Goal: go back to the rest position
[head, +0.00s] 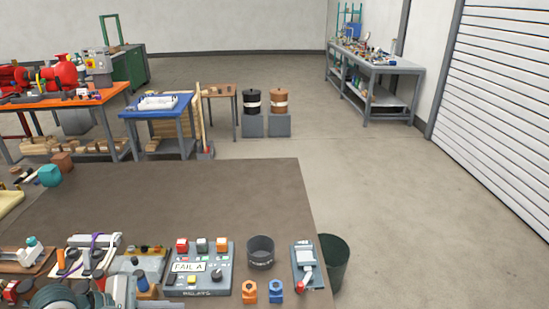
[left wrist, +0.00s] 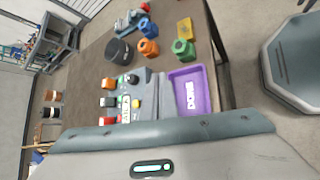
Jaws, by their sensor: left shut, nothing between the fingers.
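My left gripper (left wrist: 165,135) is seen close up along the bottom of the left wrist view, shut with nothing held. Its fingertips are hard to make out there. In the head view grey parts of my left arm show at the bottom left edge, over the near side of the brown table (head: 220,200). The relay panel (head: 183,285), with red, grey and orange blocks and a "FAIL A" label, also shows in the left wrist view, beyond the gripper, beside a purple "DONE" tray (left wrist: 190,92). My right gripper is in neither view.
A dark round cup (head: 260,252), orange nut-like piece (head: 249,292), blue one (head: 276,291) and grey clamp-like device (head: 305,268) stand near the table's right edge. A dark green bin (head: 334,262) stands beside it. The table's far middle is bare; the floor to the right is open.

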